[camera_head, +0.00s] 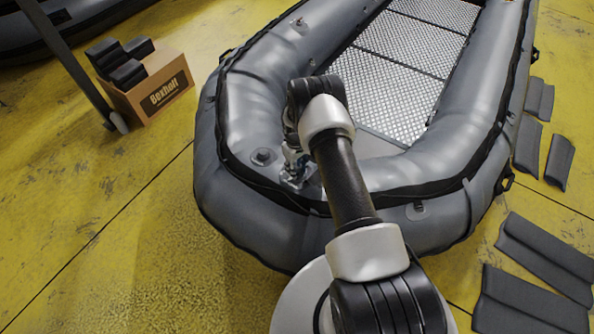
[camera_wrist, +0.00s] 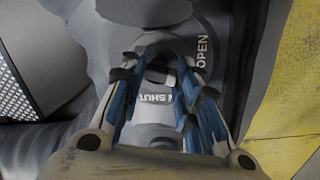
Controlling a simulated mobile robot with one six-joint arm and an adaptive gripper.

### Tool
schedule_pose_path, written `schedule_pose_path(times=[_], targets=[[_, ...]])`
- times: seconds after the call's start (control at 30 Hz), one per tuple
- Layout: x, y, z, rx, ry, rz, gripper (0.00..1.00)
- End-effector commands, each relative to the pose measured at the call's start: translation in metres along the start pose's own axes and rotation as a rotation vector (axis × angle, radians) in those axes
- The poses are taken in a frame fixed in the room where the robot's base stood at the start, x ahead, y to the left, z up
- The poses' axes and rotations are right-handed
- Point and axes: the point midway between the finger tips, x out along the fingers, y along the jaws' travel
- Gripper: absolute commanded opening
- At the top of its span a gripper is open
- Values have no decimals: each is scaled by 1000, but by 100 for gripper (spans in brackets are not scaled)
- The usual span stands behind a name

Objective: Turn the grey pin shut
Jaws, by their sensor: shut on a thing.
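The grey pin (camera_wrist: 157,74) shows in the wrist view between my fingertips, in the middle of a round grey valve plate (camera_wrist: 205,35). The plate is lettered OPEN at its right; the word SHUT shows just below the pin, partly covered by my fingers. My gripper (camera_wrist: 158,80) is shut on the pin, one blue-and-grey finger on either side. The pin's lower part and exact turn angle are hard to make out. In the head view my gripper (camera_head: 294,172) is down at the near end of the grey inflatable boat (camera_head: 250,90); the pin is hidden there.
A round fitting (camera_head: 263,156) sits on the tube just left of my gripper. A cardboard box (camera_head: 160,95) with black blocks stands on the yellow floor at left. Dark flat panels (camera_head: 530,300) lie at right. Another boat (camera_head: 85,20) is at upper left.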

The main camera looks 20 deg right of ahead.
Motion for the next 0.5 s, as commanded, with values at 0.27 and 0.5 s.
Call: schedule_pose_path(times=[0.27, 0.5], targets=[[4, 0, -3, 259, -27, 1, 6], [3, 1, -4, 485, -53, 2, 6]])
